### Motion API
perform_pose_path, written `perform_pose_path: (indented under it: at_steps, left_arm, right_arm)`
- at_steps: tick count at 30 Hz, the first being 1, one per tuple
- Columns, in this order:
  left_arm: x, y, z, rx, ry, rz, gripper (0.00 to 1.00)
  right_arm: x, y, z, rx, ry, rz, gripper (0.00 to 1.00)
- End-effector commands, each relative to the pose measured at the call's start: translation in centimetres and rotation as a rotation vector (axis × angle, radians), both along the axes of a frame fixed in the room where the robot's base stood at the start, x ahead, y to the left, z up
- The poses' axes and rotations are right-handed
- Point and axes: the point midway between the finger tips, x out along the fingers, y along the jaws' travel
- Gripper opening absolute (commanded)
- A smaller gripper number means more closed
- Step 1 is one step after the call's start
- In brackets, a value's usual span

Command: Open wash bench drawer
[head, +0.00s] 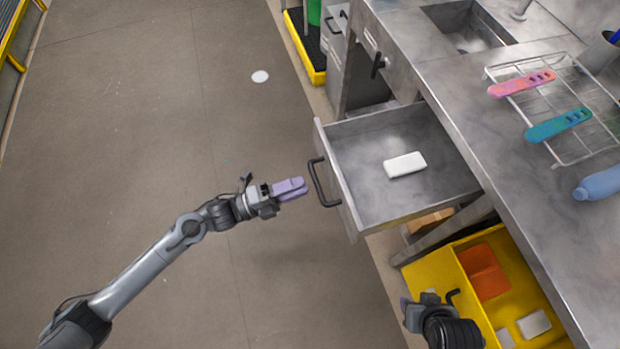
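The wash bench drawer (337,178) is pulled well out from under the steel bench (411,52). Its dark bar handle (319,184) is on the front panel, facing left. A white block (405,164) lies inside on the drawer floor. My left gripper (303,188) is just left of the handle, with a small gap to it. Its purple fingers lie close together and look shut, with nothing seen between them. My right gripper (408,302) is at the bottom, near the yellow bin; its fingers are mostly hidden, so its opening cannot be told.
A yellow bin (437,270) with an orange item stands below the drawer. On the bench are a wire rack (580,150), pink (522,84) and teal (558,125) tools, a blue bottle (600,184) and a sink (468,28).

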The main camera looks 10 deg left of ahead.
Motion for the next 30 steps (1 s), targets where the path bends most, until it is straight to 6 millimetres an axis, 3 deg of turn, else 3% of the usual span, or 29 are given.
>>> perform_pose_path:
  at_steps: [6, 12, 30]
  left_arm:
    - [-1.8, 2.9, -0.6, 0.002, 0.002, 0.001, 0.34]
    - [-2.6, 4.3, -0.9, 0.0, 0.0, 0.0, 0.34]
    - [-3.2, 4.5, -1.1, -0.002, 0.012, 0.0, 0.34]
  right_arm:
    - [0.0, 0.0, 0.6, 0.0, 0.0, 0.0, 0.43]
    - [0.0, 0.0, 0.8, 0.0, 0.0, 0.0, 0.43]
    - [0.0, 0.0, 1.2, 0.0, -0.001, 0.0, 0.43]
